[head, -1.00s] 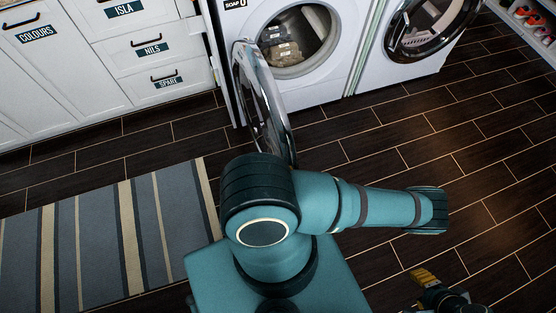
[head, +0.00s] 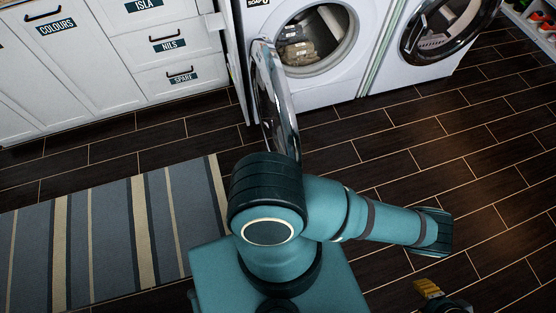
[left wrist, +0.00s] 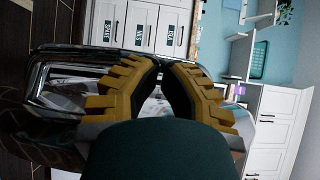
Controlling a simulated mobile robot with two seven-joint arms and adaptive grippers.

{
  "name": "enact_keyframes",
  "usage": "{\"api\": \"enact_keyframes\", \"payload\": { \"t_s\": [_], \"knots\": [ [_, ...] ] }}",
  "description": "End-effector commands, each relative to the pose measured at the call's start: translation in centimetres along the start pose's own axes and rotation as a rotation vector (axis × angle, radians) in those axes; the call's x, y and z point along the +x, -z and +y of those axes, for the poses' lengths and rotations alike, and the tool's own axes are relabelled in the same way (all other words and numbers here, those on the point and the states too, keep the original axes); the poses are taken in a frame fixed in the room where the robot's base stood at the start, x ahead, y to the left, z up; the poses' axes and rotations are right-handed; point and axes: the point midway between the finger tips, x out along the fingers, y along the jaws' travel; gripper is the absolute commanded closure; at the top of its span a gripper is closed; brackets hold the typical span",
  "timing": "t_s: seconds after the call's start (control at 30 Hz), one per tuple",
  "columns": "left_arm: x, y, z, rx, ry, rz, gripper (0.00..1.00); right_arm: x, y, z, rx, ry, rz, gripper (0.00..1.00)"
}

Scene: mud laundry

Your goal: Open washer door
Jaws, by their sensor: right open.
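The washer (head: 352,80) stands at the top middle of the head view, with laundry showing in its round opening. Its chrome-rimmed door (head: 278,95) stands swung out at the left, wide open. My left gripper is hidden in the head view behind my teal arm. In the left wrist view my left gripper (left wrist: 162,66) has its yellow fingers converging, with tips close together. The door (left wrist: 60,65) is behind and beside them; I cannot tell if they touch it. My right gripper (head: 432,292) is open at the bottom right, away from the door, partly cut off.
A second machine (head: 385,72) with a dark round door stands to the right. White drawers (head: 165,55) stand to the left of the washer. A striped rug (head: 105,235) lies at lower left. The dark tiled floor (head: 470,150) at right is clear.

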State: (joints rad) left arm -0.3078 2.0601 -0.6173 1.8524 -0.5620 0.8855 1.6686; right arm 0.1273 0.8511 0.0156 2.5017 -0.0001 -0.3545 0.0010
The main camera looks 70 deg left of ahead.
Motion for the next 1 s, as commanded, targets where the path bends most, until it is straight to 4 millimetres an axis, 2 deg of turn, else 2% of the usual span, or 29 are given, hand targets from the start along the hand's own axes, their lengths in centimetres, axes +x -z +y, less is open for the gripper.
{"api": "enact_keyframes", "payload": {
  "t_s": [0.2, 0.33, 0.8, 1.0],
  "knots": [
    [-0.1, 0.0, 0.0, 0.000, 0.000, 0.000, 1.00, 0.0, 0.0, 0.0, 0.000, 0.000, 0.000, 0.53],
    [-1.1, 0.1, 0.0, -0.001, -0.002, 0.001, 1.00, 0.0, 0.0, 0.0, 0.000, 0.000, 0.000, 0.53],
    [-9.8, 0.1, 0.0, -0.001, -0.003, 0.002, 1.00, 0.0, 0.0, 0.0, 0.000, 0.000, 0.000, 0.53],
    [-11.7, 0.0, 0.0, 0.000, 0.000, 0.000, 1.00, 0.0, 0.0, 0.0, 0.000, 0.000, 0.000, 0.53]
  ]
}}
